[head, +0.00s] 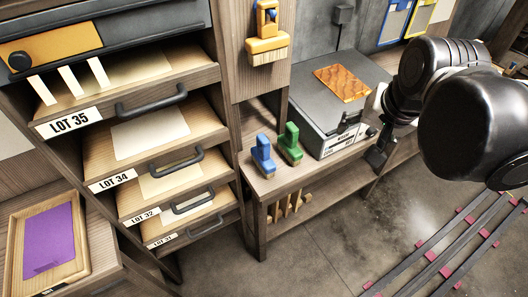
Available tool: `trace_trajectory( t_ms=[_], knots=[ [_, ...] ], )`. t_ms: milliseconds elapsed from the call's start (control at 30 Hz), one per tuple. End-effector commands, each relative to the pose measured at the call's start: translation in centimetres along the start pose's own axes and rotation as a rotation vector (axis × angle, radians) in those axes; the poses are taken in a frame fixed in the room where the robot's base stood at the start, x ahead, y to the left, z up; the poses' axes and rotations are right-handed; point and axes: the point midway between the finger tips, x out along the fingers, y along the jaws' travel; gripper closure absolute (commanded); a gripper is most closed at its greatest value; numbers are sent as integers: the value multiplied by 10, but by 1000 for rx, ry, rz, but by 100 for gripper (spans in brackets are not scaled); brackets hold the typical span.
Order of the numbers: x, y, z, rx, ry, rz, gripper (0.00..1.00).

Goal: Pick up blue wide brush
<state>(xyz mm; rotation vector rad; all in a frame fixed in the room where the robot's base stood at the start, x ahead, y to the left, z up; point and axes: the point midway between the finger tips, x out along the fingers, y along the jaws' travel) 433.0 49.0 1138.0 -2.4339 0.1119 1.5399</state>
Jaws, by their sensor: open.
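The blue brush (263,152) stands upright on the wooden side table, near its front left corner, with its handle up and pale bristles at its base. A green brush (290,143) of similar shape stands just to its right. My gripper (377,160) is open, at the right end of the table by the grey box, well to the right of the blue brush and not touching it. My gripper is small in the view and its fingertips are partly hard to make out.
The wooden table (300,178) also bears a grey box (308,100) with an orange sheet on top. A yellow brush (268,47) hangs on the post above. Labelled drawers (205,75) stand open at left. Several wooden-handled tools (290,205) sit below the tabletop. Floor rails (445,255) lie at right.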

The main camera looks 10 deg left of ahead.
Motion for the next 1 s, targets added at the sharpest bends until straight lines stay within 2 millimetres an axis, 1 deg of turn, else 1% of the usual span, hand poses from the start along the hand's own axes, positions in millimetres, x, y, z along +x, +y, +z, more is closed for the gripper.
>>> trace_trajectory(
  t_ms=[33, 200, 367, 533, 767, 900, 1000],
  knots=[
    [2, -11, -9, 26, -22, -2, 40],
    [17, -43, -28, 139, -102, 3, 40],
    [36, -75, -41, 241, -175, 22, 40],
    [60, -110, -51, 348, -249, 55, 40],
    [100, -157, -54, 487, -340, 122, 40],
    [127, -185, -50, 567, -389, 174, 40],
    [145, -202, -44, 618, -417, 211, 40]
  ],
)
